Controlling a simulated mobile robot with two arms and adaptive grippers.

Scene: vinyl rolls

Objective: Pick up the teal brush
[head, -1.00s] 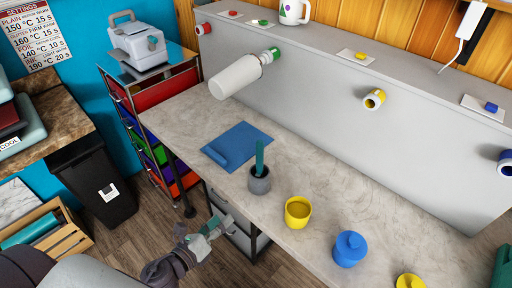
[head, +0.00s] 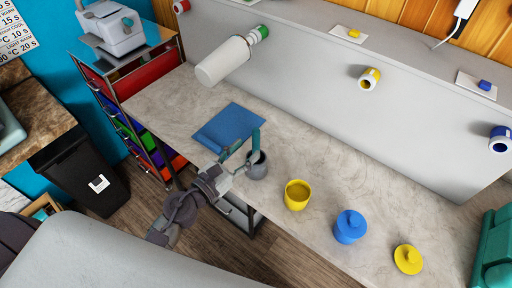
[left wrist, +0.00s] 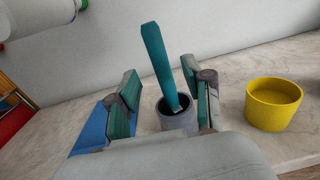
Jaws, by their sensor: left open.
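The teal brush (left wrist: 161,66) stands tilted in a grey cup (left wrist: 178,118) on the counter, its handle pointing up. The cup also shows in the head view (head: 257,165), where the brush (head: 256,138) is partly covered by my gripper. My left gripper (head: 240,150) is open beside the cup. In the left wrist view its two teal-padded fingers (left wrist: 160,100) stand apart, one to each side of the brush and cup. How close the pads are to the handle is hard to tell. My right gripper is not in view.
A blue mat (head: 232,122) lies behind the gripper. A yellow cup (head: 297,195), a blue lidded pot (head: 349,227) and a yellow lid-like piece (head: 408,259) stand to the right. A white roll (head: 222,62) sticks out from the wall above.

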